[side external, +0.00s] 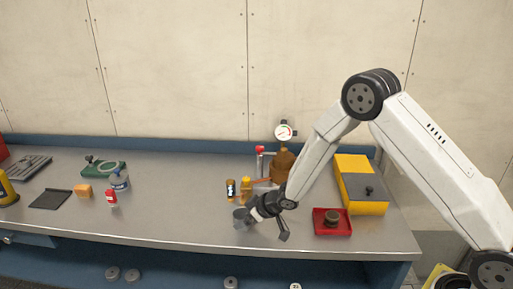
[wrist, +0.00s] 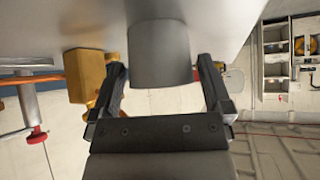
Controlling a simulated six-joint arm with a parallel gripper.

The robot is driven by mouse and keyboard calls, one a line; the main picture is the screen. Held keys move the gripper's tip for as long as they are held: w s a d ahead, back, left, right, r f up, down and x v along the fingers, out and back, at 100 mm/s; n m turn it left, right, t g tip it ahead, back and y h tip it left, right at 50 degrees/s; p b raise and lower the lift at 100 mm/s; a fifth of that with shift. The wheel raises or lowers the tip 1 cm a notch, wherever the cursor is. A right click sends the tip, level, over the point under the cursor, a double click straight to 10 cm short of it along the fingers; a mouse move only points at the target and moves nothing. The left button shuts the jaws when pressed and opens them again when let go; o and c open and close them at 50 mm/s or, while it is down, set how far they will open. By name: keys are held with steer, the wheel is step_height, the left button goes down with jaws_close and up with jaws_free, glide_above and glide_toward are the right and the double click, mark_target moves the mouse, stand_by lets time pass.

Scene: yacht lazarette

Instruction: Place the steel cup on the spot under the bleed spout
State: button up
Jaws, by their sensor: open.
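The steel cup (side external: 240,218) stands upright on the grey bench near its front edge in the side view. In the wrist view the cup (wrist: 160,45) is a plain grey cylinder between my finger tips. My gripper (side external: 251,214) is low and open, with one finger on either side of the cup; the wrist view (wrist: 160,75) shows a gap at each side. Behind it stands a brass vessel (side external: 282,162) with a gauge and a red-topped steel post (side external: 260,163). I cannot make out the bleed spout or the spot under it clearly.
A red tray (side external: 322,229) holding a brown round piece and a yellow case (side external: 361,185) are to the right.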

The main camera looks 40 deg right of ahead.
steer(key=v, duration=1)
steer(key=shift+r, duration=0.1)
stand_by(0.5)
steer(key=s+d+r+m+g+h, duration=0.1)
steer(key=s+r+m+g, duration=0.1)
steer(key=s, duration=0.7)
steer(key=s+d+r+m+g+h, duration=0.1)
steer(key=s+r+m+g+h, duration=0.1)
steer(key=s, duration=0.8)
steer(key=shift+d+r+g, duration=0.4)
steer(key=shift+r+g, duration=0.35)
steer(key=shift+g, duration=0.15)
